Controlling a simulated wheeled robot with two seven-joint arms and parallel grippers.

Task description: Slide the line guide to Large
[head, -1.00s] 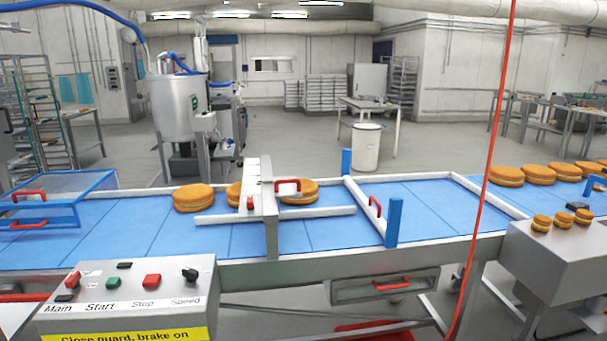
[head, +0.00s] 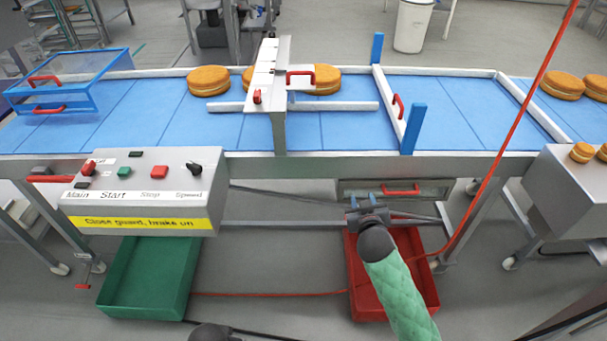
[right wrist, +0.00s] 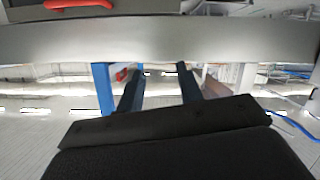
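The line guide is a white rail (head: 345,106) lying along the blue belt, with a red handle (head: 300,78) on its carriage. A pale crossbar (head: 283,60) spans the belt beside the handle and carries a small red knob (head: 257,97). Size marks on the crossbar are too small to read. My right gripper (head: 366,203) is below the belt's front edge, in front of a drawer, well short of the handle. In the right wrist view its two dark fingers (right wrist: 159,90) stand apart with nothing between them.
Filled rounds (head: 209,80) sit on the belt near the guide. A control box (head: 150,190) stands front left. A white gate with a blue post (head: 414,128) lies right of the guide. A red cord (head: 500,150) hangs at right. Green (head: 150,280) and red (head: 365,305) trays are below.

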